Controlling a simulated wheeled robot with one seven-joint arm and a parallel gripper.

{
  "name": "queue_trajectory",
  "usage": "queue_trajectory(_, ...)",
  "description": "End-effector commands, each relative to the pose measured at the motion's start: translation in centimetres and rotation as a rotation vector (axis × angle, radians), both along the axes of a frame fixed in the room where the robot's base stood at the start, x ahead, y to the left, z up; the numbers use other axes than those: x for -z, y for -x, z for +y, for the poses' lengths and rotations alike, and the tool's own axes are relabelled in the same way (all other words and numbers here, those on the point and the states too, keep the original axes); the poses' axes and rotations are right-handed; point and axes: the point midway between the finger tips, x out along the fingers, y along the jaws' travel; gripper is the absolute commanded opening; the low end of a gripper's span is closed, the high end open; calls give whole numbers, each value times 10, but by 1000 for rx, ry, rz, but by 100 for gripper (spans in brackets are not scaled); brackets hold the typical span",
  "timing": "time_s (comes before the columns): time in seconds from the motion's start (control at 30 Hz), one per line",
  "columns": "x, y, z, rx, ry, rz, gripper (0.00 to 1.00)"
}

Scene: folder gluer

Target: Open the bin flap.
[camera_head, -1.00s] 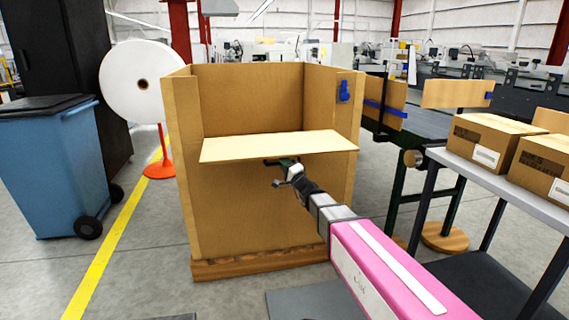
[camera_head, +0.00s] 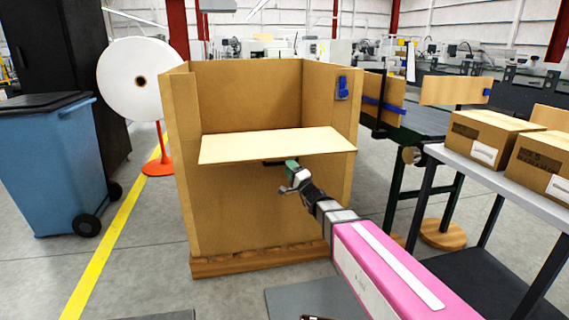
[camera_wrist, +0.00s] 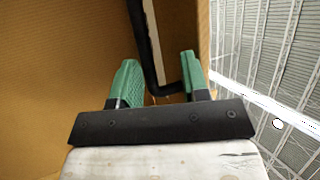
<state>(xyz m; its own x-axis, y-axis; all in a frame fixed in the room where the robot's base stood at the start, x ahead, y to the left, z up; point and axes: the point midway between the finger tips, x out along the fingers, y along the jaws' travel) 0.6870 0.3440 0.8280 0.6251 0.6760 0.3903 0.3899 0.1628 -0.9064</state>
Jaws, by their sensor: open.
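The bin is a large open-topped cardboard box (camera_head: 250,220). Its flap (camera_head: 275,146), a pale board, sticks out from the front, about level, across the bin's width. A black handle (camera_head: 277,162) shows under the flap's near edge. My gripper (camera_head: 288,173) is just below and right of the handle, in front of the bin's front wall. In the wrist view, the green fingers (camera_wrist: 158,66) are open, with the bent black handle (camera_wrist: 148,55) showing between them. Neither finger visibly presses on it; exact depth is hard to tell.
A blue wheeled bin (camera_head: 55,165) and a white roll (camera_head: 140,80) on an orange stand are at left. A table (camera_head: 475,165) with cardboard boxes (camera_head: 490,135) stands close at right. A conveyor (camera_head: 425,115) runs behind it. Floor before the bin is partly clear.

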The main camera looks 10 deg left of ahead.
Motion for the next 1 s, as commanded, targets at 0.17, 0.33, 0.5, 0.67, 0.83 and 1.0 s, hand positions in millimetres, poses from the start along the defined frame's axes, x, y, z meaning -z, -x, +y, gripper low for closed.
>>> queue_trajectory(0.17, 12, 23, -22, 0, 1, 1, 42)
queue_trajectory(0.33, 20, 32, -34, 0, 1, 1, 42)
queue_trajectory(0.5, 22, 35, -37, -1, 0, 0, 42)
queue_trajectory(0.67, 22, 34, -37, -1, 0, 0, 42)
queue_trajectory(0.83, 23, 36, -37, -6, 9, -1, 42)
queue_trajectory(1.0, 30, 44, -39, -52, 78, -9, 42)
